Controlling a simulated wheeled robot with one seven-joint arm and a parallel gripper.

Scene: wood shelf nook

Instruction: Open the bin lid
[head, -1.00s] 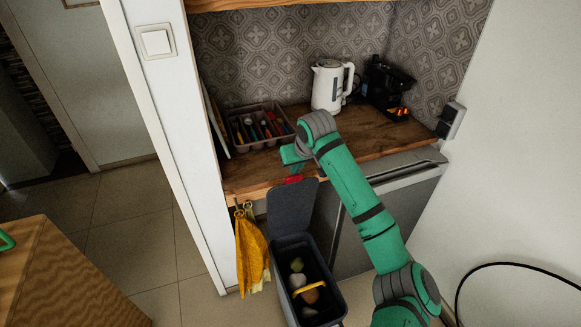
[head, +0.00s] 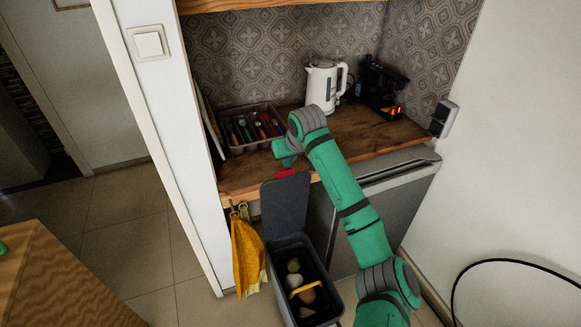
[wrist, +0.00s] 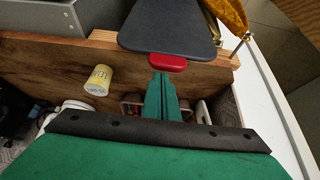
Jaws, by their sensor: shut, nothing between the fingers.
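The dark grey bin (head: 337,302) stands on the floor in front of the counter, and its inside shows. Its lid (head: 285,205) stands up steeply at the back of the bin, near the counter edge. The lid's red handle (head: 287,173) is at its top end. In the wrist view, the lid (wrist: 170,25) and handle (wrist: 167,63) lie just beyond my fingertips. My gripper (wrist: 160,78) is shut and empty, its tips close to the handle; I cannot tell whether they touch. In the head view, my gripper (head: 285,160) is above the handle, its tips partly unclear.
Food scraps (head: 306,294) lie in the bin. A yellow cloth (head: 246,256) hangs left of it. On the wooden counter (head: 350,140) are a cutlery tray (head: 240,142), a white kettle (head: 323,85) and a dark machine (head: 380,90). The wrist view shows a yellow cup (wrist: 98,80).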

